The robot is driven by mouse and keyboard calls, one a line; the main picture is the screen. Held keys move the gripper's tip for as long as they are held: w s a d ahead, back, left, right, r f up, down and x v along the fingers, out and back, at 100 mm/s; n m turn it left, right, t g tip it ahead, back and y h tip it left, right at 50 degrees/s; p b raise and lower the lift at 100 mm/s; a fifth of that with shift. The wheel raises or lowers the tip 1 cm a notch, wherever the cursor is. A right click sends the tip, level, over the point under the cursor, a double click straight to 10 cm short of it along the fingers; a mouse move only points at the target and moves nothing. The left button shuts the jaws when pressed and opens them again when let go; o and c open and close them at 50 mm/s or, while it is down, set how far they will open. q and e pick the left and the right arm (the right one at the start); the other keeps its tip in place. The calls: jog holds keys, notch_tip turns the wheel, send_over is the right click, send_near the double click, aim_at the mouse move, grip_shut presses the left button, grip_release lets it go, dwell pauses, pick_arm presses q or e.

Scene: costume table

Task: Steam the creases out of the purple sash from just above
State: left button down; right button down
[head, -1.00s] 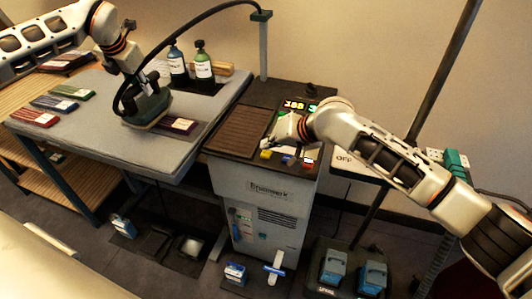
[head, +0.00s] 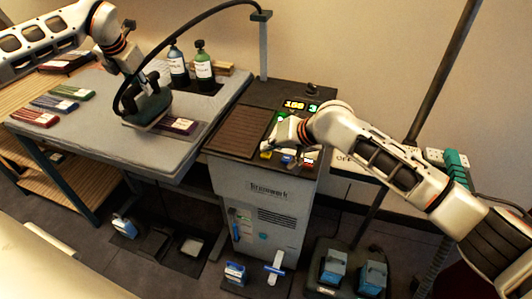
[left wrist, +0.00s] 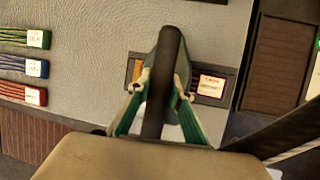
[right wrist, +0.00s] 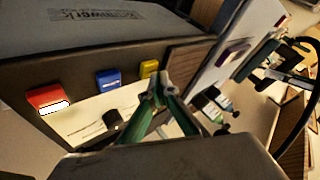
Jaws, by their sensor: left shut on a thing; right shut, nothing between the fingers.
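The purple sash (head: 181,125) lies on the grey padded board, its white-labelled end showing right of the steam iron. It also shows in the left wrist view (left wrist: 229,88). My left gripper (head: 148,88) is shut on the handle of the dark green steam iron (head: 150,108), which is over the left part of the sash and hides it. I cannot tell the gap beneath the iron. My right gripper (head: 281,142) is shut and empty at the steam station's front panel; in the right wrist view its fingertips (right wrist: 157,82) are close to the yellow button (right wrist: 149,68).
Red (head: 33,118), blue (head: 53,103) and green (head: 74,93) sashes lie on the board's left. Two bottles (head: 203,68) stand behind the iron. The station (head: 268,190) has a lit display (head: 295,104), and blue (right wrist: 109,79) and red (right wrist: 49,98) buttons. A black hose arches above.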

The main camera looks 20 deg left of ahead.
aim_at(268, 154)
pick_arm(q)
jog(key=shift+r, duration=0.2)
pick_arm(e)
jog(key=shift+f, duration=0.5)
dwell(0.5)
jog(key=shift+r, duration=0.15)
dwell(2.7)
jog(key=shift+r, duration=0.8)
jog(key=shift+r, duration=0.1)
jog(key=shift+r, duration=2.4)
pick_arm(q)
jog(key=shift+r, duration=0.1)
pick_arm(e)
jog(key=shift+r, duration=0.1)
